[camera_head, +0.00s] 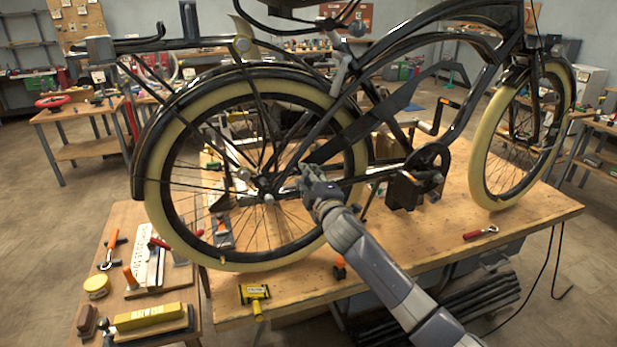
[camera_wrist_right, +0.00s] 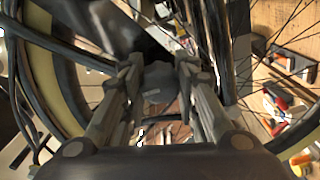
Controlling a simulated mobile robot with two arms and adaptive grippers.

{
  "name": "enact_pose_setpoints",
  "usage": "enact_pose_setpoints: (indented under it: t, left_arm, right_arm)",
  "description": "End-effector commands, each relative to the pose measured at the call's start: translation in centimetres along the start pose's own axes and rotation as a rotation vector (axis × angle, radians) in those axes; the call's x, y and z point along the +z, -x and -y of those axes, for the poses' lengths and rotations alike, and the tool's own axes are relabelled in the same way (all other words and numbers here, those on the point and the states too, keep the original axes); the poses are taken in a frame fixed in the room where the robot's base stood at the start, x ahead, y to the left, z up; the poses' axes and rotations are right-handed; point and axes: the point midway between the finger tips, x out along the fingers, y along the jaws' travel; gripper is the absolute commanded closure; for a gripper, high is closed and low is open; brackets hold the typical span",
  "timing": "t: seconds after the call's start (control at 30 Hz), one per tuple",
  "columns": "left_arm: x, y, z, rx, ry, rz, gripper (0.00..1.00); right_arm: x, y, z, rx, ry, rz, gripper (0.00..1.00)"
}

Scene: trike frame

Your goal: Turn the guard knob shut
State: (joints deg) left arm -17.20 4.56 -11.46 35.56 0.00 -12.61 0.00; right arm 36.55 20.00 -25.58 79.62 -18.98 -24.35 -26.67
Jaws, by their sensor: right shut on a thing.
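My right gripper (camera_head: 309,178) reaches in from the lower right to the rear wheel's hub area, at the lower rear end of the black guard (camera_head: 352,132). In the wrist view my right gripper (camera_wrist_right: 158,75) has its two fingers on either side of a dark grey rounded piece, which looks like the guard knob (camera_wrist_right: 157,86), and is shut on it. The knob's turn angle cannot be told. In the head view the gripper hides the knob. My left gripper is not in view.
The trike frame stands on a wooden workbench (camera_head: 520,212). The rear wheel (camera_head: 155,185) and its spokes are close to my right gripper. A red-handled tool (camera_head: 480,233) and a yellow item (camera_head: 254,293) lie on the bench. A side table with tools is at lower left.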

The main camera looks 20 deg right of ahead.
Motion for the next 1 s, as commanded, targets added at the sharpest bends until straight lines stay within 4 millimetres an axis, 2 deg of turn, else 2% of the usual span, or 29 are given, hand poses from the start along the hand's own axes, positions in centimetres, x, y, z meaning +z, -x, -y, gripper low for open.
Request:
enact_pose_setpoints:
  t: [0.5, 0.53, 0.6, 0.63, 1.0]
  left_arm:
    - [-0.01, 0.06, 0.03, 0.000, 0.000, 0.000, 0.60]
    - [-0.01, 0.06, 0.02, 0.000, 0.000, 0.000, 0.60]
    - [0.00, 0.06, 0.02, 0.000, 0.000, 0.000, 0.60]
    - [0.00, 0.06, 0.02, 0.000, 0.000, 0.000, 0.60]
    - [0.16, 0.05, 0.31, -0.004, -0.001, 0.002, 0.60]
  right_arm:
    - [-0.02, 0.00, 0.03, 0.000, 0.023, 0.000, 0.96]
    - [-0.01, 0.00, 0.04, 0.000, 0.023, 0.000, 0.70]
    - [-0.02, 0.00, 0.04, 0.000, 0.023, 0.000, 0.54]
    - [-0.02, 0.00, 0.03, 0.000, 0.023, 0.000, 0.51]
    - [-0.01, 0.15, 0.02, 0.000, 0.021, 0.000, 0.51]
